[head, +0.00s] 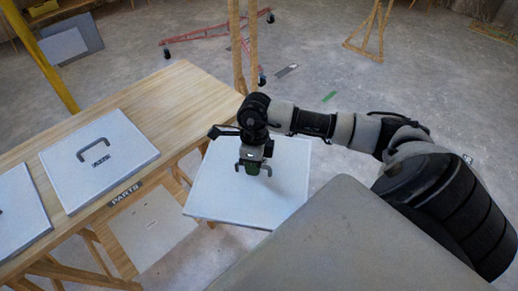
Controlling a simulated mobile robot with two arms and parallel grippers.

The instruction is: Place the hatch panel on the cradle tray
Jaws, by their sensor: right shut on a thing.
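My right gripper (253,170) is shut on the handle of a white square hatch panel (230,195). The panel is beside the right end of the wooden table and appears to hang in the air. My gripper hides most of its handle. Another white panel (70,178) with a grey handle lies flat on the table. A third white panel (18,225) lies at the left edge, partly cut off. I cannot make out a cradle tray. My left gripper is not in view.
The wooden table (170,105) has a "PARTS" label on its front edge and bare wood at its far right end. A yellow post (42,60) stands behind it. Wooden stands and a red wheeled frame (215,38) are farther back. Open concrete floor lies beyond my arm.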

